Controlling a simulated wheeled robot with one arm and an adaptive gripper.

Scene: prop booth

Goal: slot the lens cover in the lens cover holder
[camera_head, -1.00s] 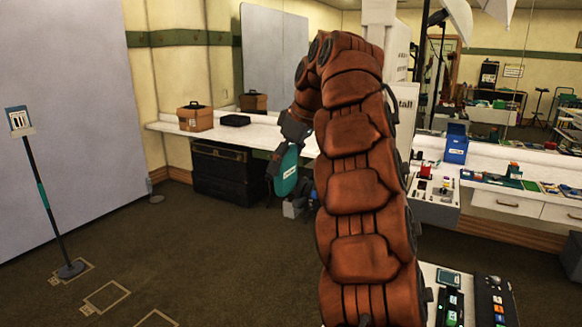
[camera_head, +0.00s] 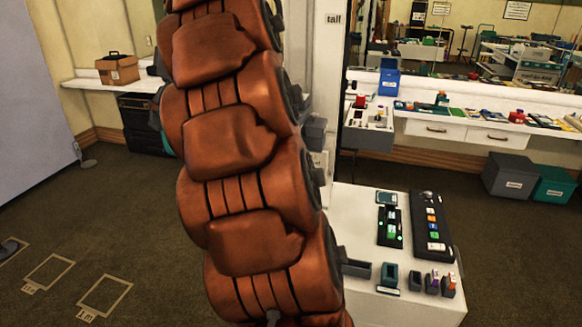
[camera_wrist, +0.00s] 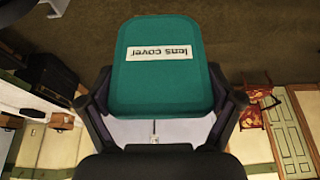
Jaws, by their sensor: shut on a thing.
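The lens cover (camera_wrist: 160,85) is a teal rounded plate with a white label reading "lens cover", upside down in the wrist view. My gripper (camera_wrist: 162,98) is shut on it, a dark finger at each side. In the head view my orange arm hides the gripper and nearly all of the cover. A small teal upright holder (camera_head: 390,273) with a white tag stands at the front of the white table (camera_head: 350,225). Its tag is too small to read, so I cannot tell surely that it is the lens cover holder. My gripper is apart from it.
Beside the teal holder are a grey tray (camera_head: 356,268), a dark empty-looking holder (camera_head: 414,281) and two filled small holders (camera_head: 433,281). Behind them lie a black panel with green lights (camera_head: 390,227) and a button strip (camera_head: 432,222). The table's left part is partly hidden by my arm.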

